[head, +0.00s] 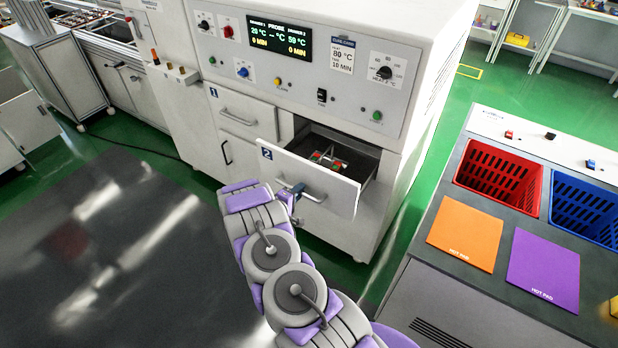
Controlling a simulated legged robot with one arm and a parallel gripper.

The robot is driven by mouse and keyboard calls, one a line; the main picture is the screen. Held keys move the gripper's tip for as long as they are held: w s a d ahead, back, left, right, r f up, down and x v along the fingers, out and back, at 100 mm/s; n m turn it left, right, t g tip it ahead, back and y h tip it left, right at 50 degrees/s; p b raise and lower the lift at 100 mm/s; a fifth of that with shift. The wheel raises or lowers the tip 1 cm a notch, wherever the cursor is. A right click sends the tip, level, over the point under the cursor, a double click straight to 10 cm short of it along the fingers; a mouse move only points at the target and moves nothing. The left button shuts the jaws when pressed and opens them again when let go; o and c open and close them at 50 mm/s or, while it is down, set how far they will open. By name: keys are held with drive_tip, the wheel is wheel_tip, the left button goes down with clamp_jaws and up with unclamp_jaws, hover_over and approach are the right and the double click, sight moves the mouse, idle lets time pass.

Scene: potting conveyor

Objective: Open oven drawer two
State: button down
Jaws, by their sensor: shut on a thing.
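The white oven (408,50) stands at the centre back, with a control panel and display on its upper front. Drawer two (335,190), marked with a blue "2" label, is pulled out, and its dark inside shows a small item with red and white parts (328,160). Drawer one (238,108), marked "1", is shut, above and to the left. My gripper (296,190) is at the left end of drawer two's handle (316,196), shut on it. The fingertips are small and partly hidden by the wrist.
At the right is a bench with a red basket (492,185), a blue basket (580,215), an orange hot pad (466,233) and a purple hot pad (543,268). A grey cabinet (62,75) stands at the far left. Green floor lies between oven and bench.

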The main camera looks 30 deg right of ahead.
drive_tip(key=f+v, duration=0.1)
drive_tip(key=v, duration=0.5)
drive_tip(key=shift+a+f, duration=0.25)
drive_tip(key=shift+s+d, duration=0.1)
drive_tip(key=c, duration=1.2)
unclamp_jaws()
drive_tip(key=shift+c, duration=0.2)
drive_tip(key=shift+a+r, duration=0.1)
drive_tip(key=shift+a, duration=0.15)
drive_tip(key=p+v, duration=0.2)
drive_tip(key=v, duration=1.5)
